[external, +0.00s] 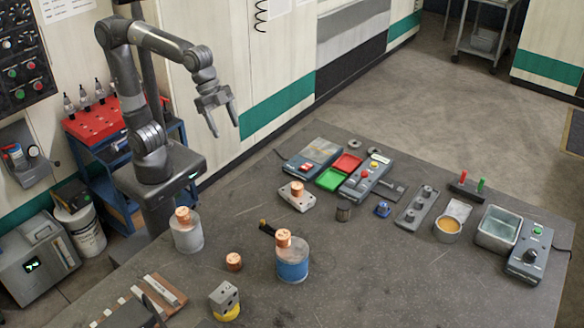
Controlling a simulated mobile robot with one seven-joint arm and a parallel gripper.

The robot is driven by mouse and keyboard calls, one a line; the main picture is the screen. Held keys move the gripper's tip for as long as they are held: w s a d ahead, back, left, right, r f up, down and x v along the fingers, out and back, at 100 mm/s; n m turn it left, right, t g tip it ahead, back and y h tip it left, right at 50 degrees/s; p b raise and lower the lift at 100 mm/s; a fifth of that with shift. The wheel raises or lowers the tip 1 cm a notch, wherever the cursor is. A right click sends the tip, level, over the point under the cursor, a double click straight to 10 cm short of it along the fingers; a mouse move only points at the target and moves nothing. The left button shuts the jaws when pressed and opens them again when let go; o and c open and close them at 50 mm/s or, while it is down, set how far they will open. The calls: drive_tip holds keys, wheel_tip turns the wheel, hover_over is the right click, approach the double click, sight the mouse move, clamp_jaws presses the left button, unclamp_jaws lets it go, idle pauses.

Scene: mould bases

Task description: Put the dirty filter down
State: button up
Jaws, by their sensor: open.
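My gripper (224,129) is open and empty, with its fingers pointing down. It hangs in the air at the upper left of the picture, over the far left edge of the table, apart from everything. I cannot tell for sure which thing is the dirty filter. A small dark, brownish cylinder (343,213) stands upright on the table near the middle and may be it. My gripper is well up and to the left of this cylinder and does not touch it.
Around the cylinder are a grey block with a copper plug (297,197), a blue knob (382,209) and red (346,164) and green (333,179) trays. A cup (448,229), a metal bin (498,230) and a control box (530,254) stand right.

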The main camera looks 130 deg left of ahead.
drive_tip(key=s+d+f, duration=0.1)
drive_tip(key=s+f, duration=0.3)
drive_tip(key=s, duration=0.5)
drive_tip(key=s+d+f, duration=0.1)
drive_tip(key=s+f, duration=0.3)
drive_tip(key=s, duration=0.6)
drive_tip(key=shift+d+f+n, duration=0.3)
drive_tip(key=shift+f, duration=0.1)
